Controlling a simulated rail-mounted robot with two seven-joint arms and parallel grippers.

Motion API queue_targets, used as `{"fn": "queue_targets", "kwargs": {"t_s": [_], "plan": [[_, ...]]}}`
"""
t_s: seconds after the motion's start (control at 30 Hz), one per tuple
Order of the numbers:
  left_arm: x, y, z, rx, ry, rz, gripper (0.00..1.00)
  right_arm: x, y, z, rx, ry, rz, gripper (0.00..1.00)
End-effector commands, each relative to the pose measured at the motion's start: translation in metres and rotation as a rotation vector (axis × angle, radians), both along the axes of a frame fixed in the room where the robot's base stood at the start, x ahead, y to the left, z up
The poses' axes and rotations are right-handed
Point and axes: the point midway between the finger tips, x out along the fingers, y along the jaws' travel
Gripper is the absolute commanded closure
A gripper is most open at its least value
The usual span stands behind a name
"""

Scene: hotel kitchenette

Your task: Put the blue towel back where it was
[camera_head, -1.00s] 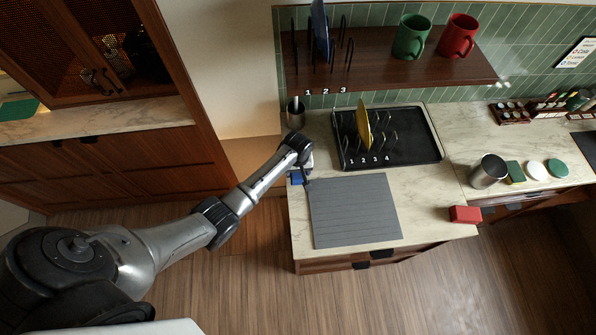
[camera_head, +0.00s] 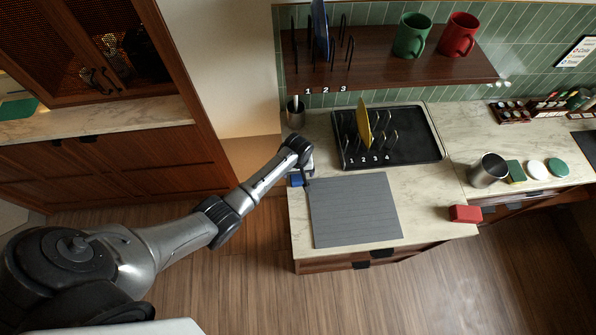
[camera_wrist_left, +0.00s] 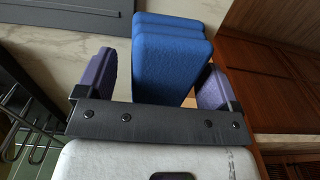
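The folded blue towel (camera_head: 296,180) lies at the left edge of the counter, beside the grey mat, partly hidden by my left gripper (camera_head: 305,179). In the left wrist view the blue towel (camera_wrist_left: 168,62) stands between the two purple-padded fingers of my left gripper (camera_wrist_left: 158,80). A gap shows between the towel and each finger, so the gripper looks open around it. My right gripper is in neither view.
The grey mat (camera_head: 355,210) lies right of the gripper. Behind it are a black tray (camera_head: 415,145) with a yellow plate (camera_head: 363,130) in its rack and a utensil cup (camera_head: 295,114). A red block (camera_head: 465,213) and a metal cup (camera_head: 488,171) stand farther right.

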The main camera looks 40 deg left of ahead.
Motion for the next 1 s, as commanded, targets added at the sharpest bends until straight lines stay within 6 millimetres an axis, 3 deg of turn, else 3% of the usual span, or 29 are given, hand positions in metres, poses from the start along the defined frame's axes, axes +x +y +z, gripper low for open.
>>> {"fn": "queue_targets", "kwargs": {"t_s": [0.23,0.37,0.8,1.0], "plan": [[0.0,0.0,0.002,0.001,0.001,0.0,0.13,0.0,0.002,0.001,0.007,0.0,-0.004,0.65],[0.0,0.0,0.012,0.001,-0.002,0.0,0.13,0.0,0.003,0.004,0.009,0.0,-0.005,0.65],[0.001,0.0,0.091,-0.001,-0.004,0.0,0.13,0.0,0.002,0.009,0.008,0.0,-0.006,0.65],[0.001,0.0,0.115,0.0,-0.001,0.0,0.13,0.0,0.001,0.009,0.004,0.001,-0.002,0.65]]}}
